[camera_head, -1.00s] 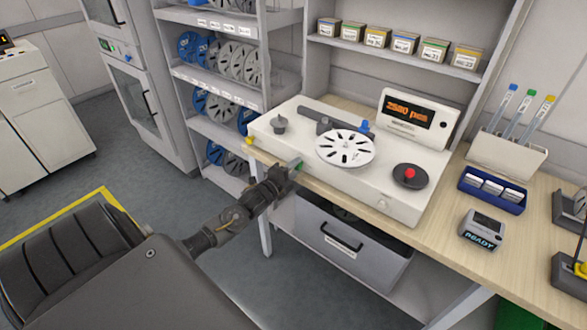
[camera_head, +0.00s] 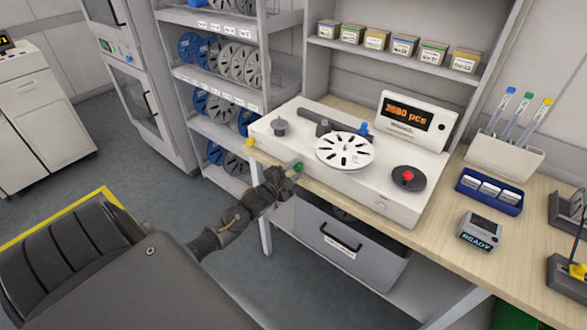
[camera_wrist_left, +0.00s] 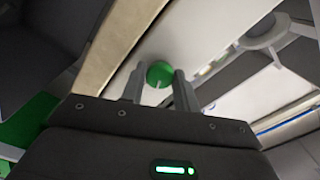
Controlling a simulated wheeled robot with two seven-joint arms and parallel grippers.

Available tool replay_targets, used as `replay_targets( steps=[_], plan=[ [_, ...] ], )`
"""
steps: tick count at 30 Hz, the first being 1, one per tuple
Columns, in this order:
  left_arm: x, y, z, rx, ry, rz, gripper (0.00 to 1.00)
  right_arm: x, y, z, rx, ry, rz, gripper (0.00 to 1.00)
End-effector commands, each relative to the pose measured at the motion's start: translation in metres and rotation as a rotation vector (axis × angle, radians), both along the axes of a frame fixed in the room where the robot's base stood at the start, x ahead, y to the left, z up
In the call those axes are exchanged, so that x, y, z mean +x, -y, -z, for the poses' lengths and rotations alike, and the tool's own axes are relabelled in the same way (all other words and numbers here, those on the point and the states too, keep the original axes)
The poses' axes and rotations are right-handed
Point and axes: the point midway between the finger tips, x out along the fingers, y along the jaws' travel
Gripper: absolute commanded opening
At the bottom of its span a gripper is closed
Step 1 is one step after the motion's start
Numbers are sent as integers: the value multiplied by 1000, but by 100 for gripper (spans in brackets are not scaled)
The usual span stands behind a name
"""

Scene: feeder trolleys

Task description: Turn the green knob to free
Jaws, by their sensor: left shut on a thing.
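The green knob (camera_head: 298,167) sits on the front face of the white counting machine (camera_head: 392,199), near its left end. My left gripper (camera_head: 291,172) reaches it from the front left. In the left wrist view the round knob (camera_wrist_left: 160,73) lies between the two fingertips of my left gripper (camera_wrist_left: 158,82), which is shut on it. A short pale line shows at the knob's lower edge there. Any lettering beside the knob is too small to read. My right gripper is not in view.
The machine carries a white slotted reel (camera_head: 345,151), a grey knob (camera_head: 279,127), a red button (camera_head: 408,175) and a display (camera_head: 408,117). A yellow part (camera_head: 250,141) is at its left corner. A grey drawer bin (camera_head: 345,240) hangs below the worktop.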

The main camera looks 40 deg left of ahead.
Motion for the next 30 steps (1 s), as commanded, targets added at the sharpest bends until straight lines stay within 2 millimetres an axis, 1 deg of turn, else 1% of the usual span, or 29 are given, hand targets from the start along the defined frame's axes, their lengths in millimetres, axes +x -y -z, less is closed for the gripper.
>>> replay_targets(
  steps=[1,21,30],
  plan=[
    [0,0,-1,-43,-1,-1,8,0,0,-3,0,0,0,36],
    [0,0,-1,-678,15,-1,8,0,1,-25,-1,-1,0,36],
    [0,0,-1,-914,19,0,8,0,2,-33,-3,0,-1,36]
  ],
)
